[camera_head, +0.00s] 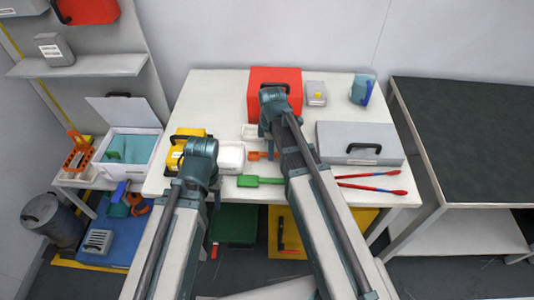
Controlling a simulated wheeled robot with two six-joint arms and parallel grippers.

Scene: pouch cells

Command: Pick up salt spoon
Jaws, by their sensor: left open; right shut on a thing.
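No thing in the camera_head view is clearly marked as the salt spoon. A green, flat-headed tool (260,181) lies near the table's front edge, its right end beside my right arm. A small orange tool (257,155) lies behind it, also close to my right arm. Either may be a spoon; I cannot tell. My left arm reaches over the table's front left and my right arm over its middle. Both grippers are hidden behind my own arm links, so neither the fingertips nor anything between them shows.
On the white table (215,95) are a red case (262,84), a yellow case (180,143), a grey case (345,135), a blue mug (363,90), white trays (231,157) and red-blue rods (372,188). A dark-topped bench (460,130) stands right. The table's back left is clear.

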